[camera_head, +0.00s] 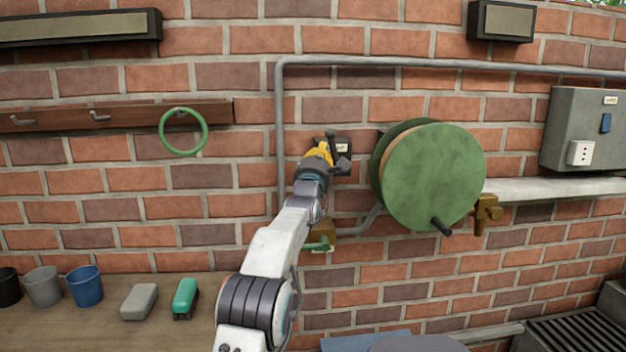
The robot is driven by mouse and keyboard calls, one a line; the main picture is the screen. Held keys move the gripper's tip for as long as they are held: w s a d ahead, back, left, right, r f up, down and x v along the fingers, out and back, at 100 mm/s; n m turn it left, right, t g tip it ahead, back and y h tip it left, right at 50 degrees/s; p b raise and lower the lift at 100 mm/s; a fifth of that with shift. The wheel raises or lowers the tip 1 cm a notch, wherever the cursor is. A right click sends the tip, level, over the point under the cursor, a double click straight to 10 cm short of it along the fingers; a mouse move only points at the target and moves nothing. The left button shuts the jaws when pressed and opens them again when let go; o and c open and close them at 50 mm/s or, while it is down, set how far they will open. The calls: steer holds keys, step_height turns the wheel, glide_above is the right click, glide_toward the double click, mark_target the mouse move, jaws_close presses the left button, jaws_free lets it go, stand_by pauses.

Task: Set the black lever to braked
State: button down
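A small dark plate (346,146) is on the brick wall left of the green reel. A black lever (331,138) appears to stand up in front of it, its top showing just above my gripper. My gripper (338,161) is at the plate, with its yellow part to the left and dark fingers at the lever. The gripper covers the lower part of the lever. I cannot tell whether the fingers touch it or how far they are open.
A green reel (432,176) with a dark handle (441,227) is close on the right. A grey pipe (279,140) runs up the wall on the left. A brass fitting with a green handle (319,246) is below. A bench (60,325) holds cups at lower left.

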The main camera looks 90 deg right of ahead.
steer(key=v, duration=1.1)
steer(key=shift+a, duration=0.4)
steer(key=shift+w+f, duration=0.1)
steer(key=shift+w, duration=0.05)
